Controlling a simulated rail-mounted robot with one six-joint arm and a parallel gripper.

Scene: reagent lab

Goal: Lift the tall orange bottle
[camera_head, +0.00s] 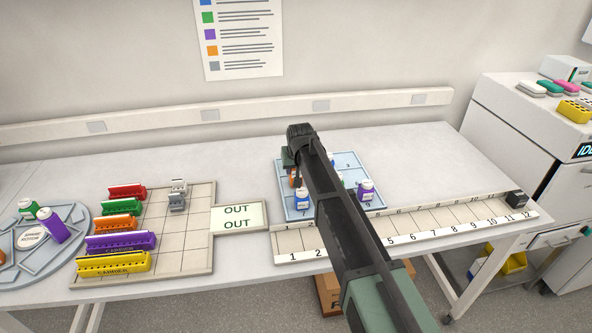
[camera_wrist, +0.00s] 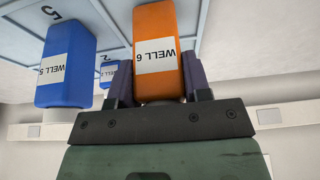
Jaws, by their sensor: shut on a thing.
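The orange bottle (camera_wrist: 158,22), labelled "WELL 6", sits between the two fingers of my gripper (camera_wrist: 160,85) in the wrist view. Both fingers press on its sides near the neck. In the head view only a sliver of orange (camera_head: 292,182) shows beside my arm, below the gripper (camera_head: 291,160). My arm hides most of that area.
The blue numbered tray (camera_head: 352,160) holds blue (camera_head: 303,199) and purple (camera_head: 366,190) bottles. A blue "WELL 5" bottle (camera_wrist: 66,65) stands close beside the orange one. A numbered rail (camera_head: 450,222) runs along the front; coloured carriers (camera_head: 120,241) lie left. Bare table lies behind.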

